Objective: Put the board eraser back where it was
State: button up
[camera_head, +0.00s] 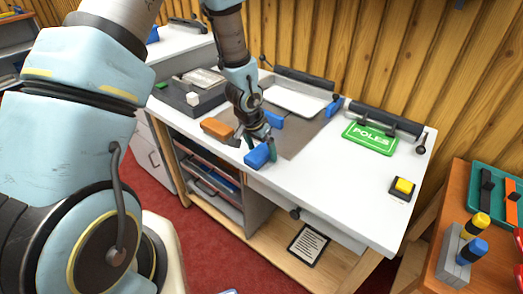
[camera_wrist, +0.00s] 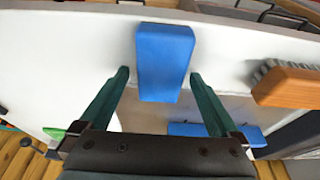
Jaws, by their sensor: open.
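A blue block (camera_head: 258,156), which looks like the board eraser, lies at the front edge of the white bench top. In the wrist view the blue block (camera_wrist: 163,58) lies just ahead of my fingertips, lined up with the gap between them. My gripper (camera_head: 257,146) points down by the block at the bench's front. Its two green fingers are apart in the wrist view (camera_wrist: 159,75), with nothing clasped. I cannot tell how far above the block the tips are. An orange-brown brush (camera_head: 217,129) with grey bristles lies to the left; it also shows in the wrist view (camera_wrist: 290,87).
Another blue piece (camera_head: 272,120) lies behind my gripper, by a grey-brown mat (camera_head: 301,137). A green POLES sign (camera_head: 370,139), a dark bar (camera_head: 386,121) and a yellow button (camera_head: 403,186) are to the right. An orange side table (camera_head: 446,199) stands at right.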

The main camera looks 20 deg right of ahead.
aim_at(254, 157)
jog(key=v, duration=1.2)
jog(key=s+a+r+n+y, duration=0.1)
jog(key=a+r+n, duration=0.1)
jog(key=a, duration=0.7)
jog(key=a+r+n+y, duration=0.1)
jog(key=a+r+n, duration=0.2)
jog(key=a, duration=0.6)
jog(key=s+a+r+n, duration=0.1)
jog(key=a+r+n, duration=0.2)
jog(key=a+n, duration=0.3)
jog(key=a, duration=0.3)
jog(key=shift+s+a+y, duration=0.3)
jog(key=shift+a+y, duration=0.05)
jog(key=shift+y, duration=0.05)
